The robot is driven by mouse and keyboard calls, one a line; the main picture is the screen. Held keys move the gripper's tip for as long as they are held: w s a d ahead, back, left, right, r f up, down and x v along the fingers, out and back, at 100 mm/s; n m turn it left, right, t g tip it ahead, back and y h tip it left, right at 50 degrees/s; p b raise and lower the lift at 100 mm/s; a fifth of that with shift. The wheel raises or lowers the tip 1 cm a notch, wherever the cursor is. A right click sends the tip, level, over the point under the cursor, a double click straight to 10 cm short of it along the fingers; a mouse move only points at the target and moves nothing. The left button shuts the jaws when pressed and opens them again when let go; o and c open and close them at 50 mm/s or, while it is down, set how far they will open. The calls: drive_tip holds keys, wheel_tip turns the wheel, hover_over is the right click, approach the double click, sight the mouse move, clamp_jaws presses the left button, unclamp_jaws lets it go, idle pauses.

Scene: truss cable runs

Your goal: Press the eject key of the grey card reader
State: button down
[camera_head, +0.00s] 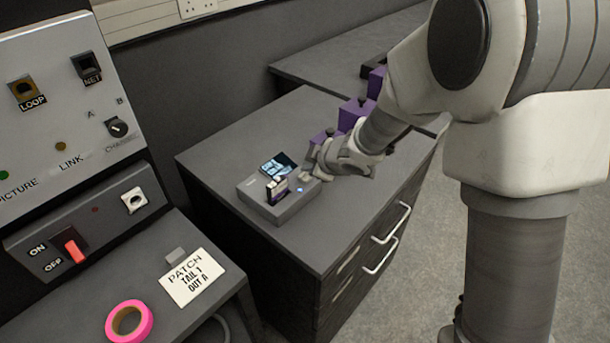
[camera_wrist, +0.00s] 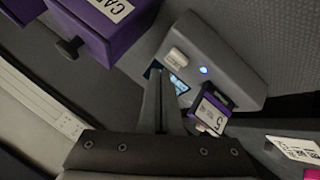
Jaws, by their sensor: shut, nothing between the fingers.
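The grey card reader (camera_head: 257,197) sits on top of a dark cabinet; it also shows in the wrist view (camera_wrist: 232,68). A purple-and-white card (camera_head: 278,190) stands up out of it, and in the wrist view the card (camera_wrist: 212,112) bears a "5". A blue light (camera_head: 299,189) glows on the reader's top. A small pale key (camera_wrist: 177,56) sits beside the light. My gripper (camera_head: 314,166) is shut and empty at the reader's far right edge. In the wrist view its fingertips (camera_wrist: 158,72) appear close beside the key; I cannot tell whether they touch it.
Purple boxes (camera_head: 355,113) stand behind my gripper, one close to it. A small picture or screen (camera_head: 278,163) lies behind the reader. The cabinet top (camera_head: 335,235) is clear in front. At left are a switch panel (camera_head: 85,235), pink tape (camera_head: 129,321) and a patch note (camera_head: 192,277).

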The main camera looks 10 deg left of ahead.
sight(309, 178)
drive_tip(key=shift+f, duration=0.15)
drive_tip(key=shift+f+b, duration=0.3)
drive_tip(key=shift+b, duration=0.05)
drive_tip(key=shift+f+b, duration=0.45)
drive_tip(key=shift+f, duration=0.1)
idle(0.9)
drive_tip(key=shift+r, duration=0.15)
drive_tip(key=shift+r+p, duration=0.85)
drive_tip(key=shift+p, duration=0.15)
wheel_tip(309, 178, up, 5)
drive_tip(key=p, duration=0.5)
